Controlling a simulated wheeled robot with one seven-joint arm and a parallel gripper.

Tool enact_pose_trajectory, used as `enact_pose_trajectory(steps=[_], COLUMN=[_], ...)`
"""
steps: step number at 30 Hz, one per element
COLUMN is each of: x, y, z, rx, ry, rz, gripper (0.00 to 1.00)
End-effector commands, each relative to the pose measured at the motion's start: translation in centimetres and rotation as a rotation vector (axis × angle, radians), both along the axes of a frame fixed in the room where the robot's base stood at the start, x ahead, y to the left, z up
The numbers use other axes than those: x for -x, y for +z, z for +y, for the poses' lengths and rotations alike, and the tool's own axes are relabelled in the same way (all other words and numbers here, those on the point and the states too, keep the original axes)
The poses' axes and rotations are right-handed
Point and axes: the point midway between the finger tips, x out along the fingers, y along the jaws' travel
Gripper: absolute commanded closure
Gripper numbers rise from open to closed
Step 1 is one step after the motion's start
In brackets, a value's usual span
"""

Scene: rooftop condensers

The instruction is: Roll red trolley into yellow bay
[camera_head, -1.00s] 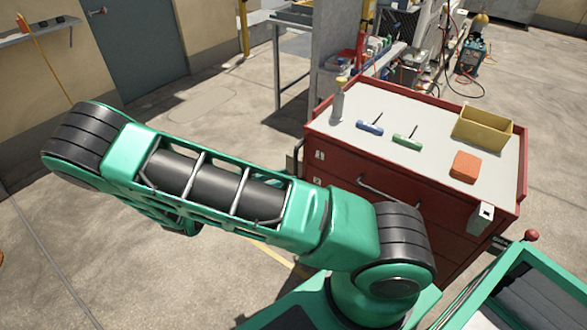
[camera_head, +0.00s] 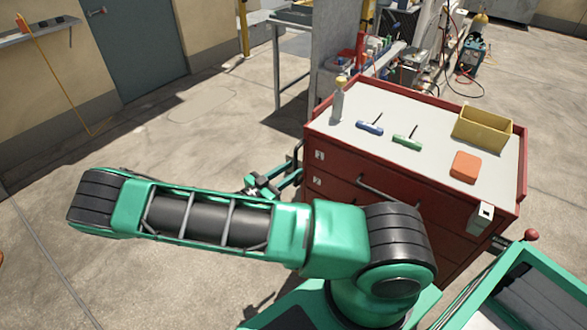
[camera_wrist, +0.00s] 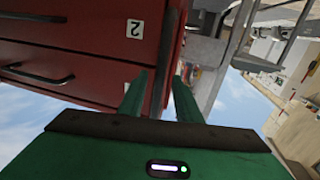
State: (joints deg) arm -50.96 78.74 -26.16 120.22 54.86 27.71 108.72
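The red trolley (camera_head: 400,200) is a drawer cabinet with a pale top, standing right of centre in the head view. A dark upright handle (camera_head: 298,153) shows at its left side. My gripper (camera_head: 291,174) is low beside that left side, its fingers pointing toward the trolley. In the wrist view the trolley's red drawer front (camera_wrist: 95,45), with a label "2", fills the upper left. I cannot make out the yellow bay.
On the trolley top are a bottle (camera_head: 338,102), a blue tool (camera_head: 370,128), a green tool (camera_head: 407,143), an orange block (camera_head: 465,166) and a yellow bin (camera_head: 483,130). A cluttered bench (camera_head: 385,60) stands behind. Open concrete floor (camera_head: 170,130) lies to the left.

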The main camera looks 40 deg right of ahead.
Motion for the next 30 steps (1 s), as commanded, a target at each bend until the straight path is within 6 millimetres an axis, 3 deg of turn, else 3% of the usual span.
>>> enact_pose_trajectory(steps=[6, 17, 21, 30], x=[-0.3, -0.4, -0.4, -0.4], y=[0.0, 0.0, 0.0, 0.0], z=[-2.1, -2.6, -2.6, -2.5], rx=[-0.001, -0.001, -0.001, -0.001], ry=[0.0, 0.0, 0.0, 0.001], rz=[0.001, 0.001, 0.001, 0.0], gripper=[0.69, 0.69, 1.0, 1.0])
